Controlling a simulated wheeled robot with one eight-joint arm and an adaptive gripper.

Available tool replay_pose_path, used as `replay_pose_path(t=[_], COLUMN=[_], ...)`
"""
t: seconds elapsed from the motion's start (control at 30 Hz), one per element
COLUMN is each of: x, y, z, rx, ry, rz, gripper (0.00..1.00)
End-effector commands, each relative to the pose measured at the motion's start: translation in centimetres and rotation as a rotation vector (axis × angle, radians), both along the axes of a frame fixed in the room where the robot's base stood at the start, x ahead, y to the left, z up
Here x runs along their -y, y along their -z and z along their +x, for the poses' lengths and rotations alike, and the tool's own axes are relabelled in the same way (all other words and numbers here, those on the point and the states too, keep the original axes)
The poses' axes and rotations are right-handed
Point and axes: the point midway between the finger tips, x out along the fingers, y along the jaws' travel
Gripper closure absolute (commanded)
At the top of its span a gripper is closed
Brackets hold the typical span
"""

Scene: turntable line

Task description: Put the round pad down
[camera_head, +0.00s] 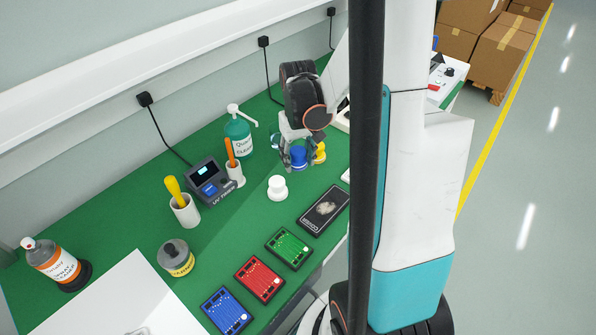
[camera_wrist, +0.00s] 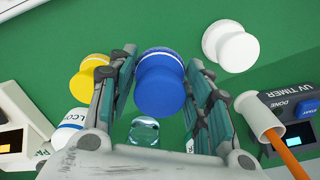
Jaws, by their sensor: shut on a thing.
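The round pad appears to be the blue knob-shaped piece (camera_head: 298,158), with a wide round base and a narrower round top. In the wrist view the blue round pad (camera_wrist: 160,88) sits between the two fingers of my gripper (camera_wrist: 159,95). My gripper (camera_head: 296,154) is shut on it, low over the green table. I cannot tell whether its base touches the table. A similar white piece (camera_head: 277,187) stands apart to the left in the head view. A similar yellow piece (camera_head: 319,153) is close on the right, partly hidden by the gripper.
A UV timer (camera_head: 211,182), an orange-handled tool in a cup (camera_head: 234,173) and a teal pump bottle (camera_head: 238,136) stand nearby. Blue, red (camera_head: 259,278) and green (camera_head: 289,247) cards and a black box (camera_head: 323,210) line the front. A clear glassy thing (camera_wrist: 144,131) shows near my palm.

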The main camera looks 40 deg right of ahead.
Motion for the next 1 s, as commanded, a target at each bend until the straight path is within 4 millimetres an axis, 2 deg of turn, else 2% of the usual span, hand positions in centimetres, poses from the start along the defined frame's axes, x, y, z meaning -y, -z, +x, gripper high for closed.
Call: replay_pose_path(t=[0.17, 0.4, 0.8, 0.83, 0.9, 1.0], x=[0.0, 0.0, 0.0, 0.0, 0.0, 0.0], y=[1.1, 4.5, 4.9, 4.8, 4.8, 4.8], z=[0.0, 0.0, 0.0, 0.0, 0.0, 0.0], rx=[0.0, 0.0, 0.0, 0.0, 0.0, 0.0], ry=[0.0, 0.0, 0.0, 0.0, 0.0, 0.0], rz=[0.0, 0.0, 0.0, 0.0, 0.0, 0.0], gripper=[0.8, 0.8, 0.8, 0.5, 0.34, 0.34])
